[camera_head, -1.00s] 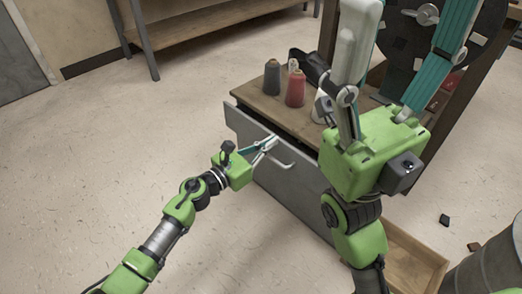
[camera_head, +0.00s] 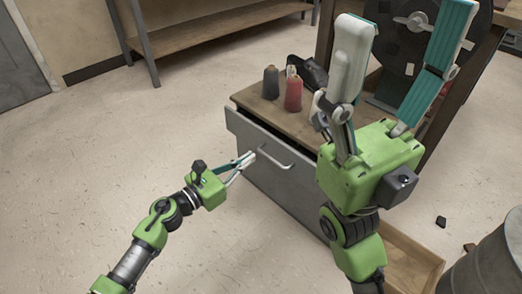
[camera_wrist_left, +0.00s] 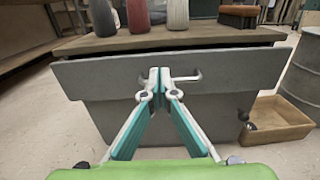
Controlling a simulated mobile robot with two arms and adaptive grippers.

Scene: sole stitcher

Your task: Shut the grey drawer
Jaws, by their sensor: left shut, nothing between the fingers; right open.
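The grey drawer (camera_head: 266,172) sits under the wooden bench top, pulled out a little, with a dark gap above its front panel. Its bar handle (camera_head: 272,160) is on the front. In the left wrist view the drawer front (camera_wrist_left: 100,85) fills the middle, with the handle (camera_wrist_left: 187,77) behind my fingertips. My left gripper (camera_head: 248,158) is shut and empty, its tips at the drawer front by the left end of the handle; I cannot tell whether they touch. It also shows in the left wrist view (camera_wrist_left: 160,78). My right gripper (camera_head: 405,30) is open and empty, raised right of the drawer, hiding part of the bench.
A dark spool (camera_head: 271,83) and a red spool (camera_head: 293,93) stand on the bench top (camera_head: 262,108). An open wooden box (camera_head: 412,262) lies on the floor at right, near a metal drum (camera_head: 490,265). The floor left of the drawer is clear.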

